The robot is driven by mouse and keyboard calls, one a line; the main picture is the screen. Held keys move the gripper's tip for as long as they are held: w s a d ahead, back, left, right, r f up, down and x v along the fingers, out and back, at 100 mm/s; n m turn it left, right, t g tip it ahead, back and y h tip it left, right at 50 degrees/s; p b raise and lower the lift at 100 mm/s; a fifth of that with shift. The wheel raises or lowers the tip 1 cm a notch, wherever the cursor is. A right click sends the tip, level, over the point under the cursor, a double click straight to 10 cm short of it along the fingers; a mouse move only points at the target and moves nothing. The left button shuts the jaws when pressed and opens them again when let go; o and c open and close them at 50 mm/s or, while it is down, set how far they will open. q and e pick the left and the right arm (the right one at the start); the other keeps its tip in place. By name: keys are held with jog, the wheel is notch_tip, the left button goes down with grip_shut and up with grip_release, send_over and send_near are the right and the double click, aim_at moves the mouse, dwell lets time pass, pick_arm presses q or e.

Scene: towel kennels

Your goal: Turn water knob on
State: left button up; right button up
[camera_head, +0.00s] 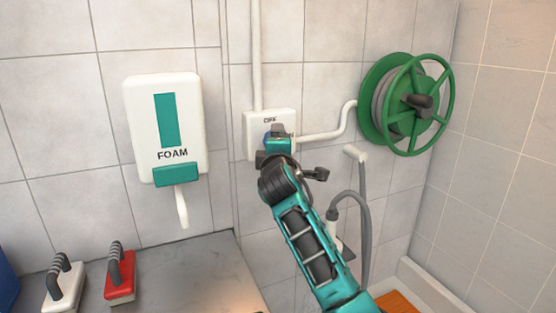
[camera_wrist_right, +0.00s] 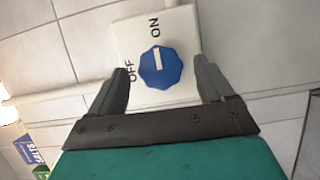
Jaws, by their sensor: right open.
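The water knob (camera_wrist_right: 160,65) is a blue many-sided dial with a pale pointer mark, on a white wall box (camera_head: 258,122). In the right wrist view the box (camera_wrist_right: 127,40) carries the words OFF and ON, and the pointer lies between them, nearer ON in direction. My right gripper (camera_wrist_right: 165,85) is open, with one finger on each side of the knob in that view; I cannot tell whether they touch it. In the head view my right gripper (camera_head: 279,140) is in front of the box and hides most of the knob (camera_head: 268,137). My left gripper is out of view.
A white FOAM dispenser (camera_head: 163,130) hangs on the tiled wall to the left. A green hose reel (camera_head: 410,105) is mounted to the right, with a pipe from the box. A red brush (camera_head: 120,275) and a white brush (camera_head: 64,287) stand on the grey counter (camera_head: 195,270).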

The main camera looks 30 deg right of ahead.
jog(key=v, duration=1.1)
jog(key=shift+s, duration=0.1)
